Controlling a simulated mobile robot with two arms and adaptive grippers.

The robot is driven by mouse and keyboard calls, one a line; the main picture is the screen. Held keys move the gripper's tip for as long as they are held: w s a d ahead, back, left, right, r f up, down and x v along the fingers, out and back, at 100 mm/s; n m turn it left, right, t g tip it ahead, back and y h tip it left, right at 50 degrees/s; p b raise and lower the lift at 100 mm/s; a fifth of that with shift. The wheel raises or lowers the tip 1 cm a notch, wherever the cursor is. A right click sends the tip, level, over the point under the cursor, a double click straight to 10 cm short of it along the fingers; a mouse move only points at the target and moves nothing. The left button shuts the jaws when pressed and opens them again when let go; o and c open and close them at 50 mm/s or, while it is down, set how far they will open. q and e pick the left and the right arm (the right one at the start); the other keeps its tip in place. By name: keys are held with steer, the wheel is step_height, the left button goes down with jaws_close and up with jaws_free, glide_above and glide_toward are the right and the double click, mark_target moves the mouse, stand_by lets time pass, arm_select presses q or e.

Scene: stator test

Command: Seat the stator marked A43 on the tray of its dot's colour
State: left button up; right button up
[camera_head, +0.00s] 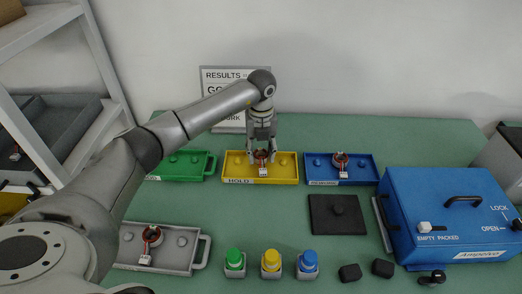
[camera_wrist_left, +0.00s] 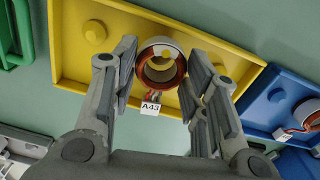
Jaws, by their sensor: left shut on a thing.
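The stator marked A43 (camera_wrist_left: 160,84) is a copper-wound ring with a white tag and a yellow dot on its top. In the head view the stator (camera_head: 262,157) is at the middle of the yellow tray (camera_head: 286,176), labelled HOLD. My left gripper (camera_head: 262,151) points down at the yellow tray, shut on this stator; its fingers flank the ring in the wrist view (camera_wrist_left: 163,70). A knob shows on the tray on each side. The ring's underside is hidden, so I cannot tell whether it sits on a peg. My right gripper is not in view.
A blue tray (camera_head: 371,179) to the right and a grey tray (camera_head: 183,262) at front left each hold another stator. A green tray (camera_head: 198,178) is partly behind my arm. A blue tester box (camera_head: 435,205), black pad (camera_head: 322,227) and green, yellow and blue buttons (camera_head: 308,260) stand nearby.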

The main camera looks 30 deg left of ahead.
arm_select(q)
steer(key=shift+f, duration=0.25)
stand_by(0.3)
steer(key=o, duration=0.9)
steer(key=shift+o, duration=0.2)
steer(key=shift+r, duration=0.1)
steer(key=shift+r+p, duration=1.8)
steer(key=shift+r, duration=0.65)
steer(key=o, duration=0.6)
steer(key=shift+c, duration=0.2)
